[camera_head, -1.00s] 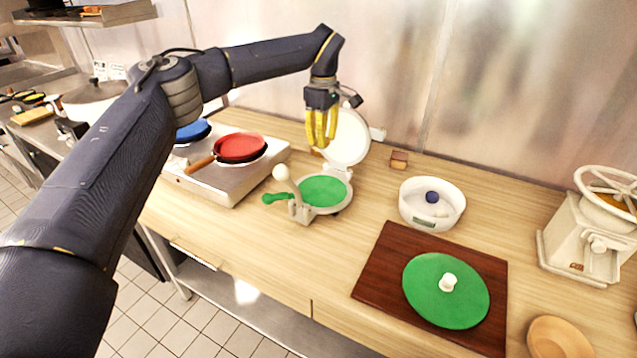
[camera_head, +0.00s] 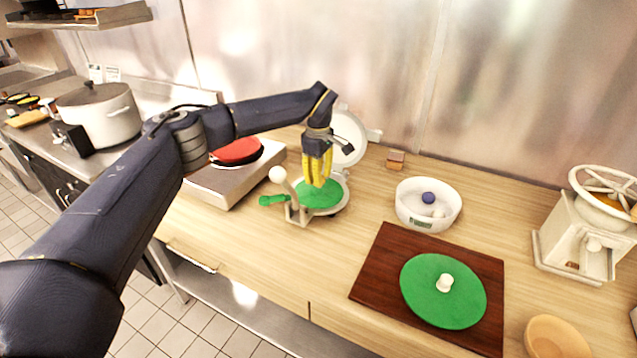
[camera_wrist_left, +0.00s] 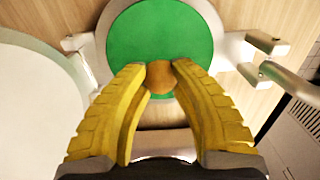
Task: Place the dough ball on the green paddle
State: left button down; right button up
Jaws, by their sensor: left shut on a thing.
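The green paddle (camera_head: 318,197) lies on the lower plate of an open white press, with its green handle (camera_head: 271,200) sticking out to the left. Its round green face fills the upper middle of the left wrist view (camera_wrist_left: 135,38). My left gripper (camera_head: 318,180) points down over this green face. It is shut on the tan dough ball (camera_wrist_left: 160,77), which shows between the yellow fingertips in the left wrist view. I cannot tell whether the ball touches the green face. My right gripper is not in view.
The press's raised white lid (camera_head: 347,135) stands just behind my left gripper, and its lever with a white knob (camera_head: 277,174) is to the left. A white bowl scale (camera_head: 407,210), a brown board (camera_head: 373,285) with a green disc (camera_head: 425,290), and a white grinder (camera_head: 570,245) are to the right.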

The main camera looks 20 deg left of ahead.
pick_arm(q)
jog(key=shift+f, duration=1.1)
jog(key=shift+f, duration=0.15)
jog(key=c, duration=1.2)
grip_release()
jog(key=shift+o, duration=0.2)
notch_tip(320, 180, up, 12)
jog(key=shift+r, duration=0.2)
